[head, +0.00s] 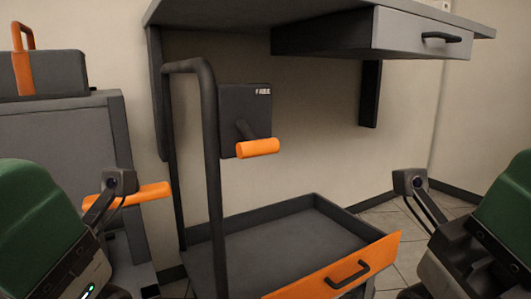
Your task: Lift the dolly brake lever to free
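A dark box (252,105) with small white lettering is fixed beside the tall dark bent tube (209,150). A lever with a dark stem and an orange grip (258,148) sticks out from the box's lower part, the grip lying nearly level. I take this as the brake lever. The dolly's grey tray (290,237) lies below it. My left gripper (75,270) is at the lower left and my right gripper (470,265) at the lower right, both well apart from the lever. Their fingers are hidden or cut off by the frame's bottom.
The tray has an orange front panel (310,286) with a dark handle. An orange bar (150,192) juts from the grey cabinet (60,140) behind my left wrist. A shelf with a drawer (415,35) overhangs above. Open wall and floor lie right of the box.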

